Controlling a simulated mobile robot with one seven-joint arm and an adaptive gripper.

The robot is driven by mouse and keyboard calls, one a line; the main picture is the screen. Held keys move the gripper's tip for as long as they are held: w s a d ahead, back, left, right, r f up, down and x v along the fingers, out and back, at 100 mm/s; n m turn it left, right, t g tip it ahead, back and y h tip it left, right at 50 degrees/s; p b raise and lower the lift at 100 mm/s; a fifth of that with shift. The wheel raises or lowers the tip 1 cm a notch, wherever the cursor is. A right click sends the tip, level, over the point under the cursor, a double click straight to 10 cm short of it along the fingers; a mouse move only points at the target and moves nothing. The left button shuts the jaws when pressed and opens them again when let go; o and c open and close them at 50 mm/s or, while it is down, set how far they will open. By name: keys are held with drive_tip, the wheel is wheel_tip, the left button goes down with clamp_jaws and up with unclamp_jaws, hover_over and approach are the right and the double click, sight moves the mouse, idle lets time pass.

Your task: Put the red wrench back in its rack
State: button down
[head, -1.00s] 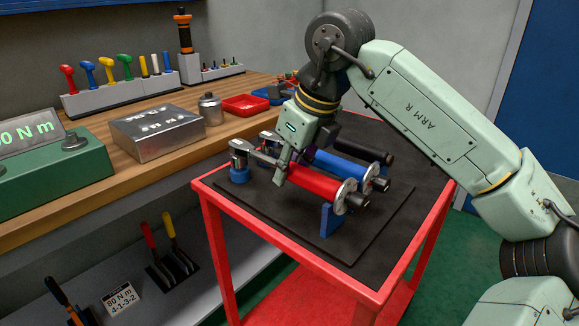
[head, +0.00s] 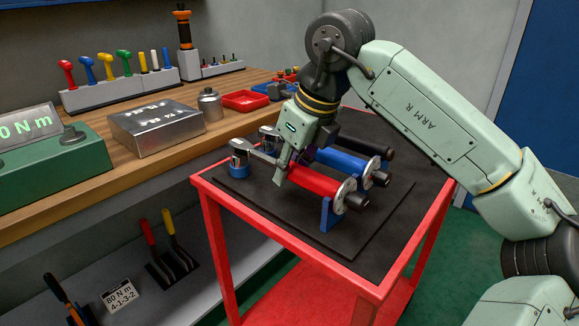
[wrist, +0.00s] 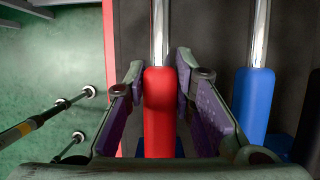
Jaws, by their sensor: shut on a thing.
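The red wrench (head: 312,179) lies across the black mat on the red cart, its steel head (head: 238,148) at a blue round block and its handle end by a grey disc on a blue bracket (head: 328,214). My gripper (head: 283,168) points down and is shut on the red handle. In the wrist view, the red handle (wrist: 159,110) lies between the two purple-padded fingers, and its steel shaft runs to the top. I cannot tell for certain which holder is the red wrench's rack.
A blue-handled wrench (head: 340,164) and a black-handled one (head: 368,146) lie close beside the red one. The cart (head: 290,258) stands by a wooden bench (head: 170,150). On the shelf below, a black holder (head: 172,268) carries red and yellow handles.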

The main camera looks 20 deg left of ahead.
drive_tip(key=shift+f, duration=0.1)
idle(0.5)
drive_tip(key=c, duration=1.3)
unclamp_jaws()
